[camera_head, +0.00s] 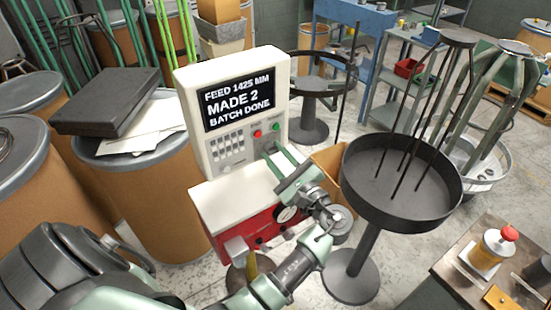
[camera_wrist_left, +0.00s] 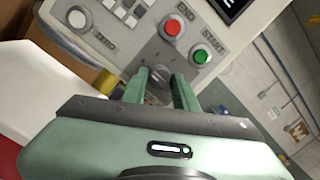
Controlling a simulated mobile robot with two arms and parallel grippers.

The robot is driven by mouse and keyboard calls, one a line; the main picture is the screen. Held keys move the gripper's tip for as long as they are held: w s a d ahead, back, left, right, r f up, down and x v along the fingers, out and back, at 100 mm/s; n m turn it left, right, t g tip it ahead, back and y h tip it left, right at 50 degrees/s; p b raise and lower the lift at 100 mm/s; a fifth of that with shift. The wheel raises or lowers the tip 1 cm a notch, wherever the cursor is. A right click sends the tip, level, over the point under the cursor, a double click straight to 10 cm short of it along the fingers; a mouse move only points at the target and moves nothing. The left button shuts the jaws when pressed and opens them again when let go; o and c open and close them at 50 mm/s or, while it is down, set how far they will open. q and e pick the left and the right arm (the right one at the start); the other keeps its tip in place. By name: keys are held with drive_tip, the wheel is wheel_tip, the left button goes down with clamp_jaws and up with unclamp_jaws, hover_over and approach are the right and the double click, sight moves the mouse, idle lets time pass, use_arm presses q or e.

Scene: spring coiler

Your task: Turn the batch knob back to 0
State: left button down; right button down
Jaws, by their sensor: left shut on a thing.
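The white control panel (camera_head: 192,100) of the coiler stands in the middle of the head view. Its display (camera_head: 238,102) reads "FEED 1425 MM, MADE 2, BATCH DONE". My left gripper (camera_head: 272,153) reaches the panel's lower right, below the red and green buttons. In the left wrist view, its two green fingers (camera_wrist_left: 160,88) are shut on a dark grey knob (camera_wrist_left: 159,75), apparently the batch knob. The fingers cover most of the knob, so I cannot read its scale or pointer. My right gripper is not in view.
A red button (camera_wrist_left: 168,27) and a green button (camera_wrist_left: 201,57) sit close to the fingers. A keypad (camera_head: 228,149) is left of them. A round black tray stand (camera_head: 400,215) is to the right. Fibre drums (camera_head: 145,200) stand to the left.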

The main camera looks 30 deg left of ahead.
use_arm(q)
drive_tip(key=shift+f, duration=0.1)
idle(0.5)
drive_tip(key=c, duration=1.1)
unclamp_jaws()
